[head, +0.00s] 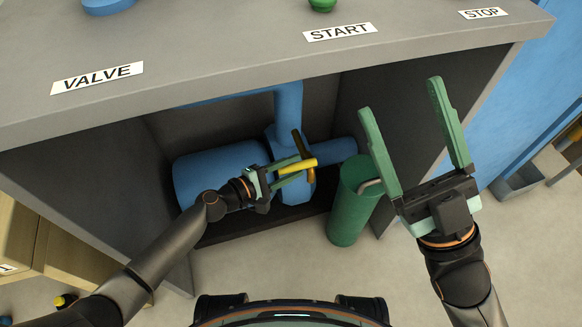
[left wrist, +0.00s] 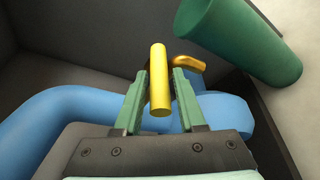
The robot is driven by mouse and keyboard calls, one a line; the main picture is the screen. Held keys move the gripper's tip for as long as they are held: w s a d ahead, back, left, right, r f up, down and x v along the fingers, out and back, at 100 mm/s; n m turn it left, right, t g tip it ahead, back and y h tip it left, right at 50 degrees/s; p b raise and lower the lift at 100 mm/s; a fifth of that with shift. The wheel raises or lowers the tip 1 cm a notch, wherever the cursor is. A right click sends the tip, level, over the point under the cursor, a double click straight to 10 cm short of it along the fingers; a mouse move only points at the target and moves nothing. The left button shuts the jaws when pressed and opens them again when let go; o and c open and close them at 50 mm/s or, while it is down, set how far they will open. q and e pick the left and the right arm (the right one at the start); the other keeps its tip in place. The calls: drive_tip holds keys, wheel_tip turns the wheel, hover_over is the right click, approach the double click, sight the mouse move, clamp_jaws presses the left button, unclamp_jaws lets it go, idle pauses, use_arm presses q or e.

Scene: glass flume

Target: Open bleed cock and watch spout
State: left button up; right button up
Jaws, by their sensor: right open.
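The yellow handle of the bleed cock (head: 298,165) sticks out from the blue pipework inside the grey housing. My left gripper (head: 303,165) has its fingers on either side of this handle and appears shut on it. In the left wrist view the yellow handle (left wrist: 159,82) lies between the two green fingers. A small bent yellow piece (left wrist: 190,63), perhaps the spout, shows just behind, partly hidden by the handle and right finger. A dark brass bar (head: 297,145) crosses behind the handle. My right gripper (head: 408,112) is open and empty, to the right before the housing.
A green cylinder (head: 348,215) stands right of the cock; it also shows in the left wrist view (left wrist: 240,38). The grey top (head: 210,75) with labels VALVE, START and STOP overhangs the recess. Clear floor lies in front.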

use_arm(q)
clamp_jaws()
idle(1.4)
